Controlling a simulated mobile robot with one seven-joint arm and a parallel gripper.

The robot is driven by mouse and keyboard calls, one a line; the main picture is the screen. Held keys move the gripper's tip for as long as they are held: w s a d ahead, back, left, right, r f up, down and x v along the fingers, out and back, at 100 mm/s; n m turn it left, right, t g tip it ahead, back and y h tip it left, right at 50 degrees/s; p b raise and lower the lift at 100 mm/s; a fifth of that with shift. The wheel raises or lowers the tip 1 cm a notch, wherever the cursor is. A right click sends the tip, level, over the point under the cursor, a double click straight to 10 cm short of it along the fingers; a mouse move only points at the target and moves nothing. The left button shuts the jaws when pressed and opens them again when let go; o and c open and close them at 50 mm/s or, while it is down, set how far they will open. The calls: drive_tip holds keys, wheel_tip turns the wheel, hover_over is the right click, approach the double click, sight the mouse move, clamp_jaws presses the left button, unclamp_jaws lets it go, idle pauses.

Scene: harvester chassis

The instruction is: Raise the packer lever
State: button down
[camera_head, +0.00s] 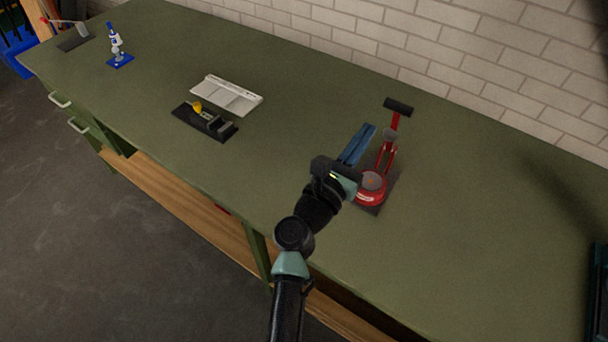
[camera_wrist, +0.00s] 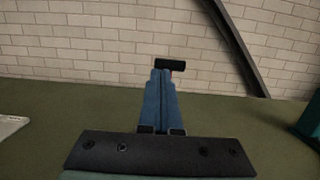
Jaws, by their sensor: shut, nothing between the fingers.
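A red press-like device (camera_head: 371,189) stands on a dark base plate on the green workbench. Its red lever rises up and ends in a black cross handle (camera_head: 398,106); I take this for the packer lever. My gripper (camera_head: 368,129) has blue fingers, shut and empty, just left of the lever in the head view. In the wrist view, the shut fingers (camera_wrist: 159,74) point forward, and the black handle (camera_wrist: 171,65) shows just beyond their tips. Whether they touch is unclear. The fingers hide most of the lever there.
The green workbench (camera_head: 480,230) runs along a white brick wall (camera_head: 500,60). A white tray (camera_head: 227,96) and a black tool with a yellow knob (camera_head: 205,121) lie left of my arm. A blue device (camera_head: 117,48) stands farther left. The bench right of the red device is clear.

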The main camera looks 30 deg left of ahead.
drive_tip(key=s+f+b, duration=0.1)
drive_tip(key=s+b, duration=0.2)
drive_tip(key=s, duration=1.3)
drive_tip(key=shift+s+a, duration=0.15)
drive_tip(key=shift+s, duration=0.1)
drive_tip(key=shift+w, duration=0.1)
